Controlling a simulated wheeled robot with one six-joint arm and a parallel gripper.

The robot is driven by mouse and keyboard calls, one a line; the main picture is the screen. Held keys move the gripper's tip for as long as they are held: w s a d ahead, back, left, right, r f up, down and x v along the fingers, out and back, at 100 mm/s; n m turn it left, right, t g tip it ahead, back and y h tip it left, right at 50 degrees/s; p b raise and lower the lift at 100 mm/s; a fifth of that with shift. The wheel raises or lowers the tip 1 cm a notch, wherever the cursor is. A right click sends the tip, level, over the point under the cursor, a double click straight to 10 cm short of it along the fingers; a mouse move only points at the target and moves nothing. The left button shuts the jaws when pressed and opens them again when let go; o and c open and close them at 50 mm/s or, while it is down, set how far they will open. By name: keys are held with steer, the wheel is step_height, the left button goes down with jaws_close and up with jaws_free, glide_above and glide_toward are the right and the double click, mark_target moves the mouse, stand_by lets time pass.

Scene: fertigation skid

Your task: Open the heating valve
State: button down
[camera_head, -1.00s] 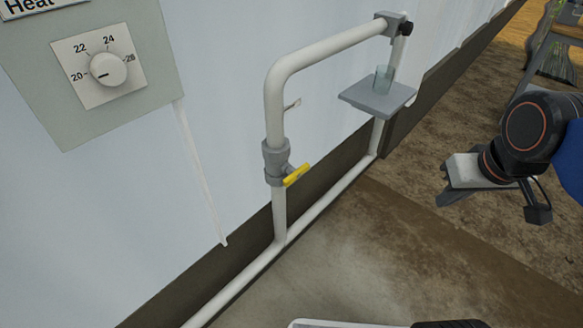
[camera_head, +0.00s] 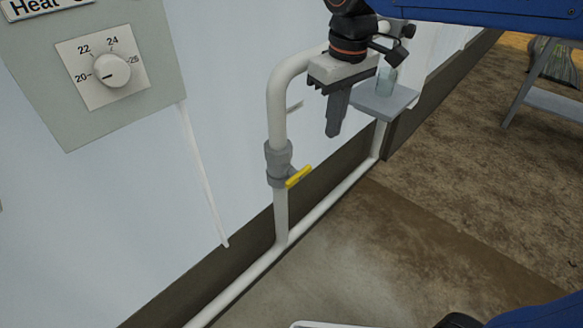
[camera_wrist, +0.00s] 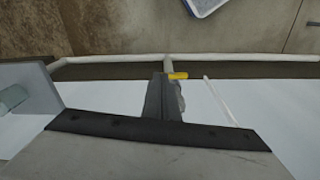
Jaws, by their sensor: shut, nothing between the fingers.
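The heating valve is a grey fitting (camera_head: 279,163) on a white vertical pipe by the wall. Its yellow lever handle (camera_head: 299,176) sticks out sideways to the right in the head view. The yellow handle also shows in the wrist view (camera_wrist: 178,76), just right of my fingers, with the valve body mostly hidden behind them. My gripper (camera_head: 333,130) points down, above and to the right of the valve, in front of the upper pipe. It is shut and empty, and appears apart from the handle.
A thermostat panel with a dial (camera_head: 112,71) is on the wall at left. A white pipe (camera_head: 330,195) runs low along the wall.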

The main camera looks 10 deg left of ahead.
steer(key=n, duration=0.2)
glide_above(291, 179)
steer(key=shift+r+g, duration=0.3)
step_height(291, 179, down, 14)
steer(key=shift+f, duration=0.1)
stand_by(0.5)
